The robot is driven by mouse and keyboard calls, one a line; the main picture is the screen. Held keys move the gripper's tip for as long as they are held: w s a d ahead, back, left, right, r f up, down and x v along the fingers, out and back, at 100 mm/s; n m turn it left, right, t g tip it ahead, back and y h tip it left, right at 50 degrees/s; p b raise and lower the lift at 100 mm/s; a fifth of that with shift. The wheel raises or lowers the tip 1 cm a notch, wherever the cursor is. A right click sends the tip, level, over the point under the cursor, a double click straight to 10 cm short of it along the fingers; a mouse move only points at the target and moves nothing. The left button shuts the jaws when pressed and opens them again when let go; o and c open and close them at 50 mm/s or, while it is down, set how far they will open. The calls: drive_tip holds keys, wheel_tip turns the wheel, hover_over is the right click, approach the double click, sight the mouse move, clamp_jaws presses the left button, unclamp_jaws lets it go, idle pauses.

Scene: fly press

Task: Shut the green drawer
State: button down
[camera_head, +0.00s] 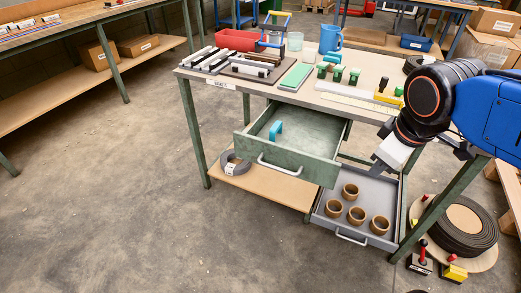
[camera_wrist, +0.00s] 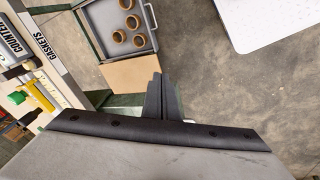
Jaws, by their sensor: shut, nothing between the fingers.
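The green drawer (camera_head: 298,168) under the workbench top is pulled out, with a pale bar handle (camera_head: 280,167) on its front. A teal, handle-shaped item (camera_head: 276,130) lies inside it. My gripper (camera_head: 378,166) is to the right of the drawer in the head view, apart from it and above the lower grey drawer. In the wrist view my gripper's dark fingers (camera_wrist: 157,92) are together with nothing between them. The green drawer cannot be made out clearly in the wrist view.
The grey drawer (camera_head: 343,232) below is also open and holds several brown rings (camera_head: 357,215); it shows in the wrist view (camera_wrist: 104,36) too. Tools and blocks crowd the bench top (camera_head: 225,90). A black coil (camera_head: 462,228) lies at right. Floor in front is clear.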

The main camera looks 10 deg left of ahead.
drive_tip(key=w+a+r+n, duration=0.2)
drive_tip(key=w+a+n, duration=0.2)
drive_tip(key=a+n, duration=0.4)
drive_tip(key=n+h, duration=0.2)
drive_tip(key=n, duration=1.3)
approach(252, 150)
drive_tip(key=s+r, duration=0.2)
drive_tip(key=s, duration=0.5)
drive_tip(key=shift+t, duration=0.3)
drive_tip(key=shift+w+d+f, duration=0.35)
drive_tip(key=shift+w+f, duration=0.85)
drive_tip(key=shift+f, duration=0.25)
drive_tip(key=shift+w+d+f, duration=0.35)
drive_tip(key=shift+w+f, duration=0.85)
drive_tip(key=shift+f, duration=0.25)
drive_tip(key=shift+w+d+f, duration=0.35)
drive_tip(key=shift+w+f, duration=0.85)
drive_tip(key=shift+f, duration=0.3)
